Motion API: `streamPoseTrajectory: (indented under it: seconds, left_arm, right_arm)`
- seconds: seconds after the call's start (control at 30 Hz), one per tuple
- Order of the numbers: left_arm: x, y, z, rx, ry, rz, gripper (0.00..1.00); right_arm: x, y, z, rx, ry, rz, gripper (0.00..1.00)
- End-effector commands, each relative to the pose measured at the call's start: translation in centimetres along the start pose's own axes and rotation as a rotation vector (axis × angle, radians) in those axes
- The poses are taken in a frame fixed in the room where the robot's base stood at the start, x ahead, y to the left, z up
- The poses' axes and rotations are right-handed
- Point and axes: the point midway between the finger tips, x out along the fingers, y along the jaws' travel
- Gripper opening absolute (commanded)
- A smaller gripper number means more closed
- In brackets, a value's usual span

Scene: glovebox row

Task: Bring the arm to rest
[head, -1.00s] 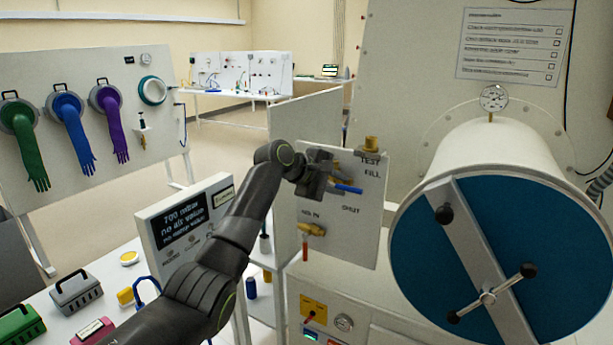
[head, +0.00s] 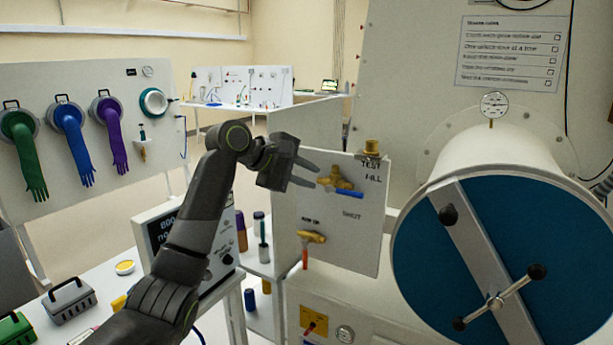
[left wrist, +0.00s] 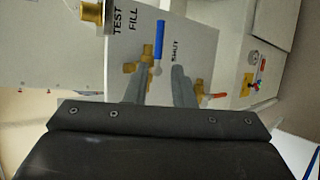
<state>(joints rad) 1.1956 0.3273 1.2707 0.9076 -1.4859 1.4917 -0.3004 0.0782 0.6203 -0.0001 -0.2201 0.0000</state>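My left gripper (head: 316,176) is open and empty, its two fingers spread and pointing right toward the valve panel (head: 365,235). It is left of the brass valve (head: 337,181) with the blue handle (head: 349,194), which lies roughly level near the words TEST, FILL and SHUT. In the left wrist view, the gripper (left wrist: 160,75) shows two separate fingers with nothing between them, and the blue handle (left wrist: 158,42) is beyond them. The gripper appears clear of the handle. My right gripper is not in view.
A red-handled valve (head: 312,237) sits lower on the panel. The large blue-doored chamber (head: 420,250) is at right. A display box (head: 222,235) and bottles (head: 260,225) stand close behind my left arm. Gloves (head: 67,135) hang on the board at left.

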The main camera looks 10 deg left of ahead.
Motion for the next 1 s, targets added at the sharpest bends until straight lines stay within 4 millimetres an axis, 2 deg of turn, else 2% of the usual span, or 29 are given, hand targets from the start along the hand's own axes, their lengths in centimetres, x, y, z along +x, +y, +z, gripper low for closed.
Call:
streamPoseTrajectory:
  seconds: [0.33,0.47,0.57,0.67,0.77,0.8,0.87,0.9,0.97,1.0]
  left_arm:
    - [0.1,-0.1,-0.1,0.000,0.000,0.000,0.22]
    - [1.4,-1.8,-1.5,-0.005,0.016,-0.010,0.22]
    - [3.8,-5.5,-4.3,-0.007,0.053,-0.032,0.22]
    - [6.7,-11.2,-7.9,0.002,0.107,-0.066,0.22]
    - [9.2,-17.8,-11.2,0.028,0.165,-0.113,0.22]
    - [10.1,-20.5,-12.3,0.040,0.187,-0.134,0.22]
    - [11.2,-24.7,-13.8,0.061,0.218,-0.169,0.22]
    - [11.8,-27.6,-14.7,0.078,0.238,-0.195,0.22]
    - [12.5,-32.1,-15.9,0.104,0.264,-0.237,0.22]
    - [12.9,-35.1,-16.4,0.123,0.279,-0.265,0.22]
  right_arm:
    - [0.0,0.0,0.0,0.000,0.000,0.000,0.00]
    - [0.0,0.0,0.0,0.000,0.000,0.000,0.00]
    - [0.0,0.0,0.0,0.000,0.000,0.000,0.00]
    - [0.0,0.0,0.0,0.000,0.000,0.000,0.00]
    - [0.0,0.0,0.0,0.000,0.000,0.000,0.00]
    - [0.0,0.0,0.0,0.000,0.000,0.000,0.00]
    - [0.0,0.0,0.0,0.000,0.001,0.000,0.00]
    - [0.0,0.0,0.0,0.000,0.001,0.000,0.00]
    - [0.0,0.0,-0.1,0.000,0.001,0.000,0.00]
    - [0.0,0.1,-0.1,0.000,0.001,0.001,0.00]
